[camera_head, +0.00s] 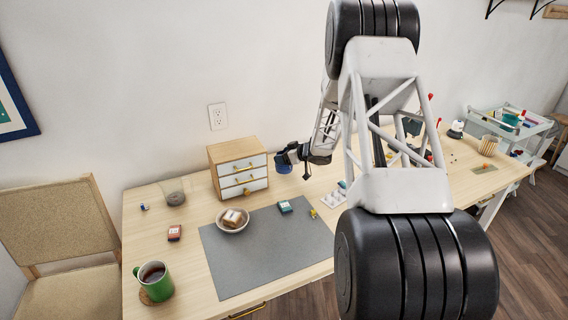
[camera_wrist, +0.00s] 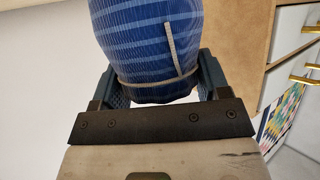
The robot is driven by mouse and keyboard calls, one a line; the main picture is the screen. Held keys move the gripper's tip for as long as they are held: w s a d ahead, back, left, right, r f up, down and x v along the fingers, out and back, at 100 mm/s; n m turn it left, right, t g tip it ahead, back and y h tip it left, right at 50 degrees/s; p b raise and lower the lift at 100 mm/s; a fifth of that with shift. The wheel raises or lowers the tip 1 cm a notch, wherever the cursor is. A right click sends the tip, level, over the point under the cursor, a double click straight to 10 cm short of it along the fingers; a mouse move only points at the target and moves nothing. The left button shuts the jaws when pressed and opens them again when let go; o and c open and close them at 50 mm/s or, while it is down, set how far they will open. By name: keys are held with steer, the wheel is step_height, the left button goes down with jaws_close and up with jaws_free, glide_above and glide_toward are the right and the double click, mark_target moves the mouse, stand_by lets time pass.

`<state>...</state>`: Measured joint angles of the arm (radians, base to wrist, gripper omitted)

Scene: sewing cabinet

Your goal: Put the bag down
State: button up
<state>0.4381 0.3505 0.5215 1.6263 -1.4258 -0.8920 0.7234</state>
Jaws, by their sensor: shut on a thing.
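A blue striped bag with a light cord around it (camera_wrist: 140,35) fills the upper middle of the wrist view. My gripper (camera_wrist: 162,82) is shut on it, one finger on each side. In the head view the bag shows as a small dark blue shape (camera_head: 283,165), just right of the small drawer cabinet (camera_head: 240,151). It appears held above the wooden table (camera_head: 190,276), near the wall. The bag's far end is cut off in the wrist view.
A grey mat (camera_head: 263,255) lies in front of the cabinet, with a teal box (camera_head: 286,206) on it and a bowl (camera_head: 232,228) at its edge. A green mug (camera_head: 158,290) and a red box (camera_head: 174,232) stand left. My arm hides part of the table's right side.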

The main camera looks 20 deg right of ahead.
stand_by(0.3)
steer(key=shift+f, duration=1.75)
steer(key=shift+f, duration=0.1)
steer(key=o, duration=0.9)
steer(key=shift+d, duration=0.1)
steer(key=v, duration=1.2)
